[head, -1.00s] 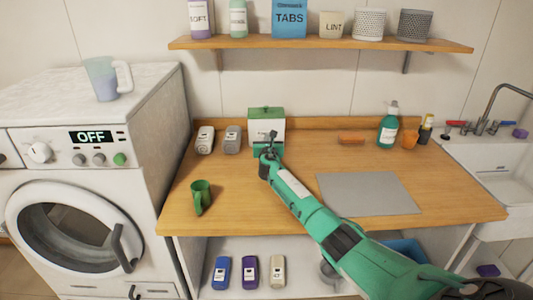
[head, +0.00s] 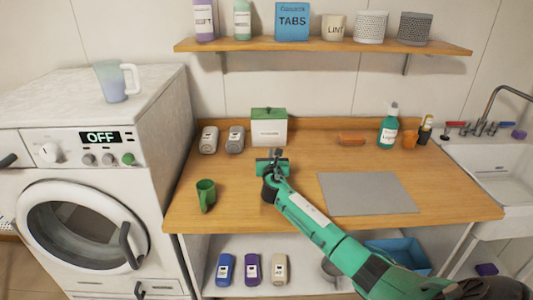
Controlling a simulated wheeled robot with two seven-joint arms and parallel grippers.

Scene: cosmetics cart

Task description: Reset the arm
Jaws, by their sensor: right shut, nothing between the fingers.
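My right arm comes in from the lower right in the head view. Its right gripper (head: 274,157) is shut and empty over the wooden counter (head: 320,150), in front of the white box with a green lid (head: 269,128). A small gap shows between the gripper and the box. My left gripper is not in view.
A green cup (head: 206,195) stands left of my arm. A grey mat (head: 367,194) lies to its right. Two grey bottles (head: 236,140) stand by the box. A teal spray bottle (head: 388,128) is at the back right. A shelf (head: 320,45) hangs above.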

